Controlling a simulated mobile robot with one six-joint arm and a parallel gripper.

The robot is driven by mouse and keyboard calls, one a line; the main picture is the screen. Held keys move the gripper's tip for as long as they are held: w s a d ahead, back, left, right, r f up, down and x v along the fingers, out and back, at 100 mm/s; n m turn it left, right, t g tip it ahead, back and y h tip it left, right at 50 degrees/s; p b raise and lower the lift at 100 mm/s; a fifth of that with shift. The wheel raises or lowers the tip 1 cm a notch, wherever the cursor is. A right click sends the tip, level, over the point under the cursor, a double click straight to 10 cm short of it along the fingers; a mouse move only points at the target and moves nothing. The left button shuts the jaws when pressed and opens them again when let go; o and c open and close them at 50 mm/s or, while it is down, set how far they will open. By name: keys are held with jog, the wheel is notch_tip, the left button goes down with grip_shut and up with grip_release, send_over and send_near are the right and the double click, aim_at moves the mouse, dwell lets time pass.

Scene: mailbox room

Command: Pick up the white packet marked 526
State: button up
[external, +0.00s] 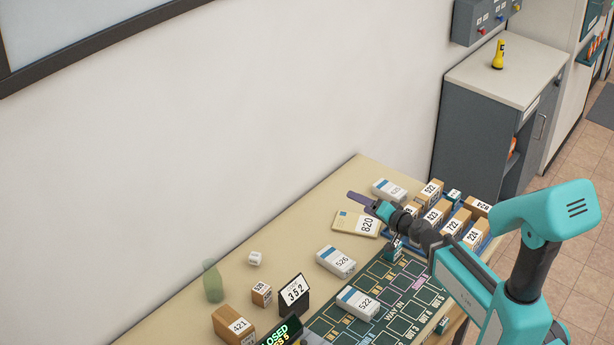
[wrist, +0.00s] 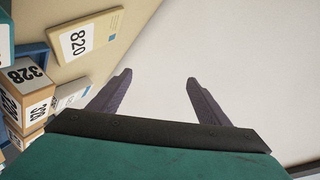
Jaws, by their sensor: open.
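The white packet marked 526 (external: 336,262) lies flat on the tan table, beside the dark printed mat, in the external view. A similar white packet marked 522 (external: 358,303) lies nearer on the mat. My gripper (external: 358,202) is above the far part of the table, near the tan packet marked 820 (external: 357,223) and well apart from the 526 packet. In the wrist view my gripper's two fingers (wrist: 157,83) are spread with nothing between them, against the pale wall. The 526 packet does not show in the wrist view.
Several brown numbered boxes (external: 455,222) stand in a blue tray at the table's far right. Another white packet (external: 388,189) lies behind the 820 packet.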

jog(key=s+a+f+m+y+p, duration=0.1)
jog(key=s+a+f+m, duration=0.2)
jog(key=m, duration=0.5)
jog(key=m+g+p, duration=0.2)
jog(key=m+p, duration=0.1)
jog(key=m, duration=1)
send_over(334, 257)
jog(key=d, duration=0.1)
jog(key=shift+y, duration=0.4)
jog(key=f, duration=0.4)
jog(key=shift+w+d+f, duration=0.15)
jog(key=shift+w+f, duration=0.05)
jog(key=shift+f, duration=0.1)
jog(key=f, duration=0.1)
jog(key=s+f+m+p, duration=0.1)
jog(key=s+f+m, duration=0.1)
jog(key=f, duration=0.1)
jog(key=shift+d+f+h+p, duration=0.1)
jog(key=shift+d+h+p, duration=0.1)
jog(key=shift+h+p, duration=0.15)
jog(key=shift+s+f+m+g+h, duration=0.15)
jog(key=shift+f+m+g+h, duration=0.15)
jog(key=shift+f, duration=0.2)
jog(key=shift+w+a+f+b, duration=0.1)
jog(key=shift+w+f+b, duration=0.1)
jog(key=shift+b, duration=0.3)
